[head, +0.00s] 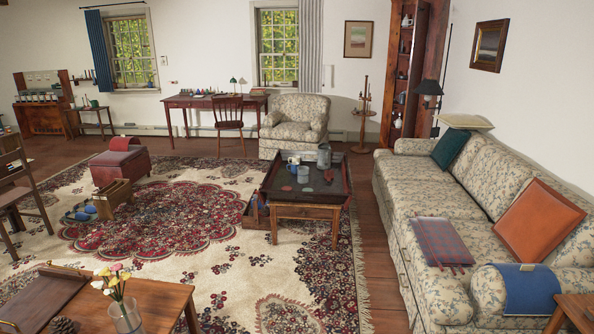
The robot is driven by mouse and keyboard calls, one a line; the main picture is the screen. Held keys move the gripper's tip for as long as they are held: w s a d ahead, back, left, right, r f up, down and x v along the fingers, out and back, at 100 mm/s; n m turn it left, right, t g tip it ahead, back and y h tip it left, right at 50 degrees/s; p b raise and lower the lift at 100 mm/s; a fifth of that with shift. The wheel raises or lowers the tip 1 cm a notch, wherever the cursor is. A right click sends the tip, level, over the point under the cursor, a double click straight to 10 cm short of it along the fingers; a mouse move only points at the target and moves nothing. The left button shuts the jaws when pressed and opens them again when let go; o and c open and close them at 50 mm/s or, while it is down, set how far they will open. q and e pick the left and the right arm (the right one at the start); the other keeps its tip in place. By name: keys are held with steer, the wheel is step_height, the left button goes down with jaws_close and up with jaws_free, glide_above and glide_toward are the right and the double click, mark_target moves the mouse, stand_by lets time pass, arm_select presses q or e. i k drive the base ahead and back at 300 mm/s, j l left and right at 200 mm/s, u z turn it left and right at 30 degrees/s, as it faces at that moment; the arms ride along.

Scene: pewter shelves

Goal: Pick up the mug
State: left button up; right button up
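A black tray (276,190) rests on a small wooden table (301,212) on the rug, in the middle of the head view. A pale blue mug-like cup (303,174) stands in the tray. A whitish cup (294,160) stands just behind it, and a grey pitcher (323,157) is to its right. They are small in view, so I cannot tell for sure which are mugs. Neither of my grippers is in view, and nothing here shows them near the tray.
A flowered sofa (430,205) runs along the right. A wooden table (155,300) with a flower vase (126,316) stands at the front left. A patterned armchair (294,122) is behind the tray table. Open rug (235,265) lies in front of it.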

mark_target(293, 168)
steer(key=i+z, duration=0.25)
steer(key=i, duration=1.4)
steer(key=i+u, duration=0.15)
steer(key=i, duration=0.7)
steer(key=i+l+u, duration=0.15)
steer(key=i, duration=0.65)
steer(key=i+j+u, duration=0.2)
steer(key=i+u, duration=0.25)
steer(key=i+j+u, duration=0.1)
steer(key=i+u, duration=0.15)
steer(key=u, duration=0.15)
steer(key=i+l+u, duration=0.1)
steer(key=i+u, duration=0.35)
steer(key=i+l+u, duration=0.15)
steer(key=u, duration=0.3)
steer(key=i+j, duration=0.15)
steer(key=i, duration=0.7)
steer(key=i+j, duration=0.15)
steer(key=i, duration=0.7)
steer(key=i+z, duration=0.2)
steer(key=z, duration=0.2)
steer(key=i+z, duration=0.15)
steer(key=z, duration=0.2)
steer(key=i+j+z, duration=0.15)
steer(key=z, duration=0.25)
steer(key=i+j+z, duration=0.15)
steer(key=z, duration=0.25)
